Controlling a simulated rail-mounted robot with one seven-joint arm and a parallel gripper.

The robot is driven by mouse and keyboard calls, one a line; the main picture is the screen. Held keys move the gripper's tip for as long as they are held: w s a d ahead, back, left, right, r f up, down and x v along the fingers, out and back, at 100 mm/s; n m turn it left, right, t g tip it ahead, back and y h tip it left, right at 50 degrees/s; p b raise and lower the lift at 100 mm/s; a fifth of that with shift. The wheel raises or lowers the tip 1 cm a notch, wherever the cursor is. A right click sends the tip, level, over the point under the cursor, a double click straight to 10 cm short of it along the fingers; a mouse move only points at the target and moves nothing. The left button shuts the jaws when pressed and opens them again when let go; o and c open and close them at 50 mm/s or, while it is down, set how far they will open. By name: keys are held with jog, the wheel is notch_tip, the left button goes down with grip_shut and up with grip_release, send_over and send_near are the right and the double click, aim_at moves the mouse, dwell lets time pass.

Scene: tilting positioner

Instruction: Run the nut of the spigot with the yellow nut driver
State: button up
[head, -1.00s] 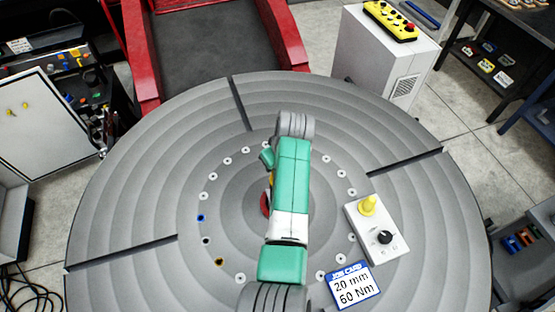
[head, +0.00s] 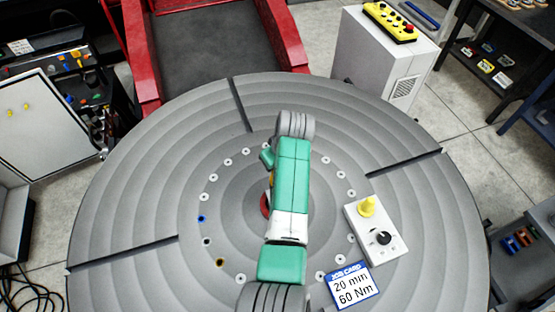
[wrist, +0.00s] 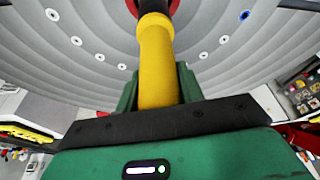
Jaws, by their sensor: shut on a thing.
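The yellow nut driver (wrist: 157,65) stands in my gripper (wrist: 157,85) in the wrist view. My gripper's green fingers are shut on it from both sides. Its far end meets a red and dark part (wrist: 152,6) at the top edge of the picture; I cannot tell whether this is the spigot, and no nut can be made out. In the head view my arm covers the middle of the table.
The round grey table (head: 130,190) has a ring of small holes and dark slots. A job card (head: 355,285) reads 20 mm, 60 Nm. A yellow control panel (head: 390,22) sits behind.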

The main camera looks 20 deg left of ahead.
jog(key=shift+s+d+r+p, duration=0.1)
jog(key=shift+s+r+p, duration=0.05)
jog(key=shift+r+p, duration=0.6)
dwell(1.2)
